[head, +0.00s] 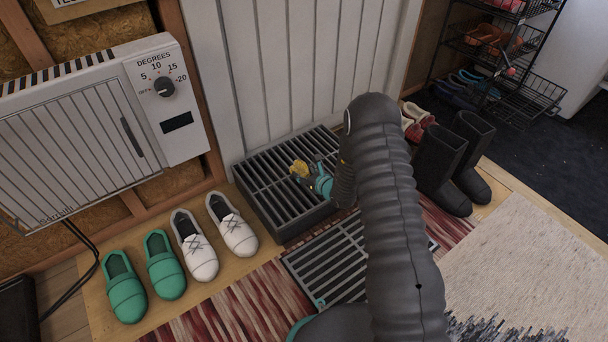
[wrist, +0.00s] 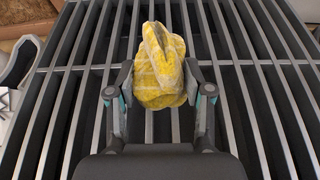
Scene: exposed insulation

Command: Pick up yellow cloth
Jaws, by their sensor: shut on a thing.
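The yellow cloth (wrist: 160,85) is crumpled, with a pale check pattern, and sits between my gripper's fingers in the wrist view. My gripper (wrist: 160,84) is shut on it, one finger pressing each side. In the head view a small part of the yellow cloth (head: 299,169) shows at the tip of my gripper (head: 308,178), over the dark slatted rack (head: 268,207). My arm hides part of the area to the right. I cannot tell whether the cloth still touches the slats.
Green shoes (head: 165,264) and white shoes (head: 234,226) stand left of the rack. A heater (head: 95,120) hangs on the left wall. Black boots (head: 444,165) and a wire shelf (head: 510,60) stand at the right. A second grate (head: 325,262) lies in front.

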